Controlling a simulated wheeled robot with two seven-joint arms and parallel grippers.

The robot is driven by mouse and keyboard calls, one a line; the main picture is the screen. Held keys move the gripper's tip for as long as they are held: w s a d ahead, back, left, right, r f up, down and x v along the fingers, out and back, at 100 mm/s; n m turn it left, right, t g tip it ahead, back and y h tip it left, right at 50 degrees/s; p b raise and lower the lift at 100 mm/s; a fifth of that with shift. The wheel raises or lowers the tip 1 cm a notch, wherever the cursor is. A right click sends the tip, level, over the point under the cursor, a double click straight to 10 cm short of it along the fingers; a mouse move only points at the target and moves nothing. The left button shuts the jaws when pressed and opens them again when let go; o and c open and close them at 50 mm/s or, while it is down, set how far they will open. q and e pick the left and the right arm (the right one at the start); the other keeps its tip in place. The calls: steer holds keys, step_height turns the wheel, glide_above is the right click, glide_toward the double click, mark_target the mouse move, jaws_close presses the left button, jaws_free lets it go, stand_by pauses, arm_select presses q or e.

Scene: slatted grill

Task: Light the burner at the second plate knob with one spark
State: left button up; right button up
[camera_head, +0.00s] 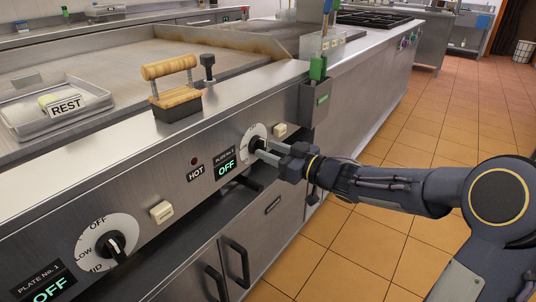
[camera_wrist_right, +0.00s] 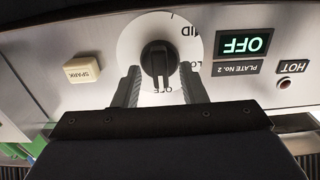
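The plate no. 2 knob is black on a white dial (camera_head: 253,131); the knob (camera_wrist_right: 158,62) shows clearly in the right wrist view, upside down, with its mark towards OFF. My right gripper (camera_head: 266,151) is at this knob. In the right wrist view its two fingers (camera_wrist_right: 162,82) stand apart on either side of the knob, with gaps visible, so it is open. The plate no. 2 display (camera_head: 226,168) reads OFF in green. The cream spark button (camera_head: 280,130) sits beside the dial; it also shows in the right wrist view (camera_wrist_right: 82,69). My left gripper is out of view.
The plate no. 1 knob (camera_head: 115,246) and another cream button (camera_head: 161,211) are on the same panel. A dark HOT lamp (camera_head: 194,161) is beside the display. A wood-handled press (camera_head: 174,92) and a REST tray (camera_head: 50,120) are on top. A holder (camera_head: 315,100) hangs at the panel's right.

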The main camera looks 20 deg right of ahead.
steer(key=shift+w+a, duration=0.35)
steer(key=shift+w, duration=0.1)
steer(key=shift+c, duration=0.2)
jaws_close()
steer(key=shift+n, duration=0.3)
steer(key=n+b, duration=0.1)
steer(key=n, duration=0.1)
steer(key=shift+f+n, duration=0.1)
steer(key=shift+n, duration=0.3)
steer(key=shift+n+b, duration=0.75)
steer(key=shift+n, duration=1.45)
